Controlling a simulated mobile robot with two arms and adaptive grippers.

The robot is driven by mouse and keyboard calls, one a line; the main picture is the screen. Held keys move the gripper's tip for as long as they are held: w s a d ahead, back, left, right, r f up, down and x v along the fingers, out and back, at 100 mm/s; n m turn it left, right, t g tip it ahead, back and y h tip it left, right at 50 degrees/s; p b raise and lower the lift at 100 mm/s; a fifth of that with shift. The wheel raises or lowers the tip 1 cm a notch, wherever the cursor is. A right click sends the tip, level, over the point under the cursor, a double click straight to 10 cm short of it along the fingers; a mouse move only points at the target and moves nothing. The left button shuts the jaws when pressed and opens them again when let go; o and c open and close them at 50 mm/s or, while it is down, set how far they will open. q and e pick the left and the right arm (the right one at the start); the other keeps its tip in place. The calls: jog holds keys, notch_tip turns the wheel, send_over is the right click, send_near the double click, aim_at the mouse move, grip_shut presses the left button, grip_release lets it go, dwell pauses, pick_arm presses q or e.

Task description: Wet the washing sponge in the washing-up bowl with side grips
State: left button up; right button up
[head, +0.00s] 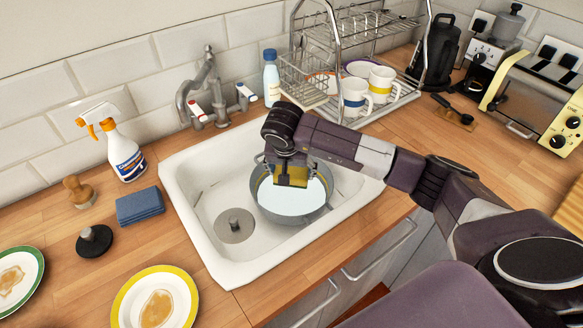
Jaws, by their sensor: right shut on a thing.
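The grey washing-up bowl (291,220) with side grips stands in the white sink, with a pale liquid surface (288,202) inside. My right gripper (291,178) reaches in from the right and points down over the back part of the bowl. It is shut on a yellow washing sponge (302,179), mostly hidden by the fingers. I cannot tell whether the sponge touches the liquid. My left gripper is not in view.
The sink (193,215) has a tap (206,88) behind it. A spray bottle (123,155), a blue sponge-like block (140,206), a brush (78,191), a black stopper (94,240) and soiled plates (155,298) are left. A dish rack (335,50) with mugs stands behind right.

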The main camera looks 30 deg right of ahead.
aim_at(292, 171)
notch_tip(292, 171, down, 2)
jog(key=shift+f+b, duration=0.15)
jog(key=shift+b, duration=0.65)
notch_tip(292, 171, down, 7)
jog(key=b, duration=0.6)
jog(key=shift+f, duration=0.1)
dwell(0.6)
notch_tip(292, 171, up, 6)
jog(key=p, duration=0.3)
jog(key=shift+p, duration=0.3)
jog(key=shift+r+p, duration=2.5)
jog(key=shift+r, duration=2.15)
